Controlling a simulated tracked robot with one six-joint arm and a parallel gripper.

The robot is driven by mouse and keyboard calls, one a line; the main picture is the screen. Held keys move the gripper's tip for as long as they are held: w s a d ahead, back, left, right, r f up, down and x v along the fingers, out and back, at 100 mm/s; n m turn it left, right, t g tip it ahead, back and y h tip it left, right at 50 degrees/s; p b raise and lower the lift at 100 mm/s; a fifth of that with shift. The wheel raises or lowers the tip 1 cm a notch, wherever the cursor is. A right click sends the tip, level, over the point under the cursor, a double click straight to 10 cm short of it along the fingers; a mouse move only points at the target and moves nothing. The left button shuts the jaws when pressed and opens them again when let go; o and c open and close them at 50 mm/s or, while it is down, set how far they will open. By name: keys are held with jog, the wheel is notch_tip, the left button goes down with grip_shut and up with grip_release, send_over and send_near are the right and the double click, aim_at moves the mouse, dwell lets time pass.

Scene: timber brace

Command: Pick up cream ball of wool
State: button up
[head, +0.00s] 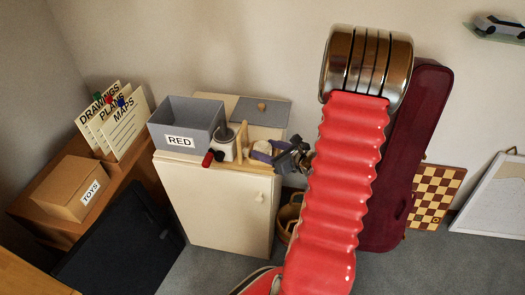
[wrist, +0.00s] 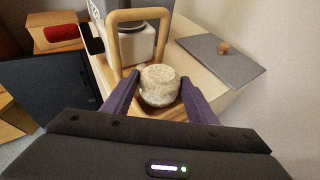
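The cream ball of wool (wrist: 160,86) sits between the two purple fingers of my gripper (wrist: 160,82) in the wrist view. One finger is on each side of it, close to its sides. Brown wood shows just below the ball. The fingers look spread, and I cannot make out firm contact. In the head view my gripper (head: 271,153) is low over the right part of the cream cabinet top, and the ball is small and partly hidden there.
A grey box marked RED (head: 181,142) stands on the cabinet (head: 215,205). A wooden frame (wrist: 139,17) rises just beyond the ball, with a white block (wrist: 136,46) behind it. A grey lid with a knob (wrist: 221,61) lies to the right. A maroon case (head: 408,170) leans on the wall.

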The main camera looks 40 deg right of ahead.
aim_at(267, 148)
jog(key=c, duration=0.6)
jog(key=shift+r, duration=0.1)
jog(key=shift+c, duration=0.2)
jog(key=shift+r, duration=4.95)
